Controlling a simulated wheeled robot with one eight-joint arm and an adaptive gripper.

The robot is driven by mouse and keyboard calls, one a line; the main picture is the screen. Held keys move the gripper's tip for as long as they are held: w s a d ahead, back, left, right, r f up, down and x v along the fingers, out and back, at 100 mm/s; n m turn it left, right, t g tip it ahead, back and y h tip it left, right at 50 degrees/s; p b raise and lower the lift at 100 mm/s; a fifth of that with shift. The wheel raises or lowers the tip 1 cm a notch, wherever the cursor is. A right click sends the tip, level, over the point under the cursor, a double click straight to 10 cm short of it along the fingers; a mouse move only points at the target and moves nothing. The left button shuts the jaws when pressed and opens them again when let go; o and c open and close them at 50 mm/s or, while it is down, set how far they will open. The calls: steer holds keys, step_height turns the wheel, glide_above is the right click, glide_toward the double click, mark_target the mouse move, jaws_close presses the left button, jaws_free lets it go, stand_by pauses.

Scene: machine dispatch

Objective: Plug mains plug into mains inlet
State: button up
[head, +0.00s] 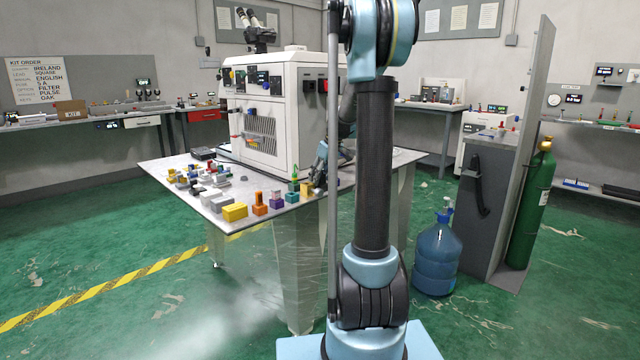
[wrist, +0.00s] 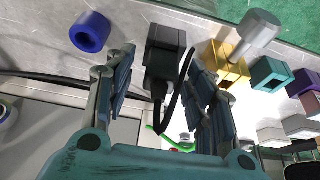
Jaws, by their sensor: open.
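The black mains plug (wrist: 163,60), a blocky dark piece with a black cable, is in the wrist view. My gripper (wrist: 160,66) is open, with one finger on each side of the plug. A gap shows on the left; on the right I cannot tell whether the finger touches. In the head view my gripper (head: 322,168) is low beside the right side of the white machine (head: 310,130), over the table edge. The plug is not distinguishable there. Dark and red sockets (head: 315,86) sit high on the machine's right side; I cannot tell which is the mains inlet.
The table (head: 160,165) carries several coloured connector blocks along its front edge, including a yellow block (head: 235,211). In the wrist view a blue ring (wrist: 90,32) and a gold block (wrist: 226,66) lie near the plug. A blue water bottle (head: 435,265) stands on the floor.

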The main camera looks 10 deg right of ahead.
steer(key=shift+c, duration=0.2)
jaws_close()
steer(key=shift+r, duration=0.1)
steer(key=shift+r, duration=0.1)
steer(key=shift+w+r, duration=0.1)
steer(key=shift+r, duration=2.5)
steer(key=shift+r, duration=1.5)
